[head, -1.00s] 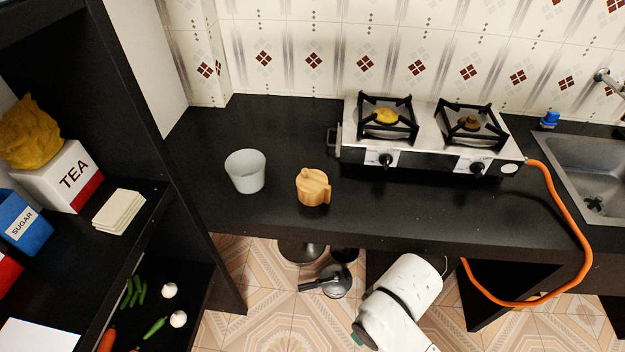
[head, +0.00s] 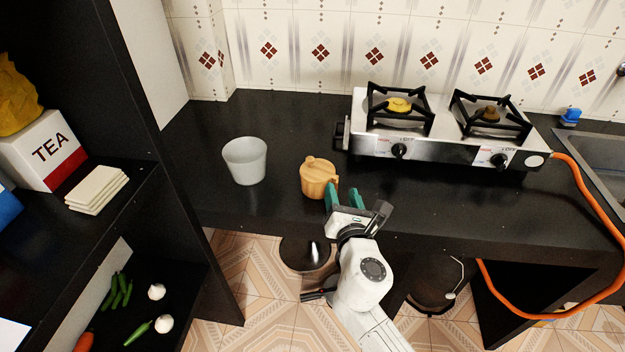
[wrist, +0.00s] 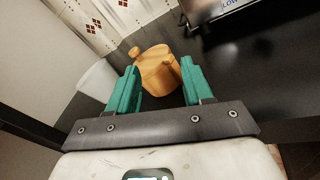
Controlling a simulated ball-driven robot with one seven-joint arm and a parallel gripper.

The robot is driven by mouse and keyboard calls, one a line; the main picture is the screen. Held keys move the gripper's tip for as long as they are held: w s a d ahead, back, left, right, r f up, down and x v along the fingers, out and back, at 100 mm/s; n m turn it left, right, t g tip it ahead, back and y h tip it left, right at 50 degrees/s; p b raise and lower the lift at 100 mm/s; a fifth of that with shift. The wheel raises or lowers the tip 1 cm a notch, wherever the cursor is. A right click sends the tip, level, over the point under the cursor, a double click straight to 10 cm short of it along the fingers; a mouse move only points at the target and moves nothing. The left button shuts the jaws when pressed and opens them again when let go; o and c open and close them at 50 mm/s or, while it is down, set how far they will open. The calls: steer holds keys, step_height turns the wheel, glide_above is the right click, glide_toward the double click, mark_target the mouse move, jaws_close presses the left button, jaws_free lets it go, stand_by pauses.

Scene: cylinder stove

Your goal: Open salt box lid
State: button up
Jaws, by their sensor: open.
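The salt box (head: 318,178) is a small round wooden pot with its lid on and a knob on top. It stands upright on the black counter, right of a pale cup. My gripper (head: 343,197) is open, its green fingers at the right front of the box, near the counter's front edge. In the wrist view, the box (wrist: 158,72) lies ahead of and between the two open fingers (wrist: 156,88), its knob toward the upper left. I cannot tell whether a finger touches it.
A pale cup (head: 245,162) stands left of the box. A two-burner stove (head: 440,150) with an orange hose (head: 592,205) is at the right. A dark shelf unit (head: 150,170) rises at the left. The counter (head: 290,120) behind the box is clear.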

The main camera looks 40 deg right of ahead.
mark_target(311, 164)
steer(key=w+n, duration=0.1)
steer(key=n, duration=0.1)
steer(key=w+a+n+t+y, duration=0.1)
steer(key=n, duration=0.1)
steer(key=w+a+f+n+t, duration=0.1)
steer(key=shift+w+a+n+y+b, duration=0.2)
steer(key=shift+n+y+b, duration=0.1)
steer(key=shift+n, duration=0.1)
steer(key=x, duration=1)
steer(key=shift+w+d, duration=0.1)
steer(key=shift+w, duration=0.1)
steer(key=shift+c, duration=0.5)
jaws_close()
